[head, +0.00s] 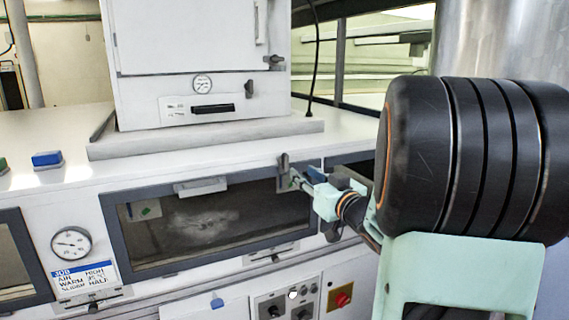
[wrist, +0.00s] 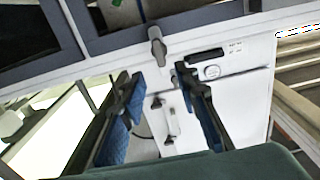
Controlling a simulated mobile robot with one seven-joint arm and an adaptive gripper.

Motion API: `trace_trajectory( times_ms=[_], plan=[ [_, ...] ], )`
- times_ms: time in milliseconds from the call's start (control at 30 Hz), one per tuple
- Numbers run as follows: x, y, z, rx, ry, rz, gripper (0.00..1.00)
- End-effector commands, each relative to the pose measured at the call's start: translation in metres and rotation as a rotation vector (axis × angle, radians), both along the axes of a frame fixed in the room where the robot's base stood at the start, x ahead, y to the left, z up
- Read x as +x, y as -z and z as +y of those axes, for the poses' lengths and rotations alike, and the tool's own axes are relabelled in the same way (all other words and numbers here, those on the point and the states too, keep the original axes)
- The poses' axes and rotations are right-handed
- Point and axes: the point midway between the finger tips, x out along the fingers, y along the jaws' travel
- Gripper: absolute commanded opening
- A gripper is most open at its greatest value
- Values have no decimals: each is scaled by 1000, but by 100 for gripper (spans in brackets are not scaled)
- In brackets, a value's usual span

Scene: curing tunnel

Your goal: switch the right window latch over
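A grey window latch (head: 284,168) stands upright at the top right of the dark-framed middle window (head: 112,222) in the head view. It also shows in the wrist view as a short grey lever (wrist: 157,47) on the frame, just beyond my fingers. My gripper (head: 304,180) is just right of the latch in the head view, partly hidden by my arm. In the wrist view my gripper (wrist: 153,80) is open, with its blue-padded fingers apart and nothing between them. The latch lies roughly in line with the gap; I see no contact.
A white cabinet (head: 187,50) with a gauge and levers stands on the bench top (head: 52,120). A blue block (head: 47,159) lies at left. A round dial (head: 71,243) and label card are left of the window. A control panel with a red switch (head: 341,297) is below.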

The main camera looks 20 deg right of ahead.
Motion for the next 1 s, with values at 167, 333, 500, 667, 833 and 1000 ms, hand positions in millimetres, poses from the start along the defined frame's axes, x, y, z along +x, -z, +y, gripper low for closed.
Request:
trace_trajectory(
  times_ms=[167, 333, 500, 667, 833, 1000],
  plan=[
    [26, -1, 2, 1, -3, 0, 29],
    [59, -1, 3, 1, -2, 1, 29],
    [85, -1, 3, 0, 0, 0, 29],
    [99, -1, 4, 1, 0, 1, 29],
    [104, -1, 4, 0, 1, -1, 29],
    [104, -1, 4, 0, 1, 0, 29]
  ],
)
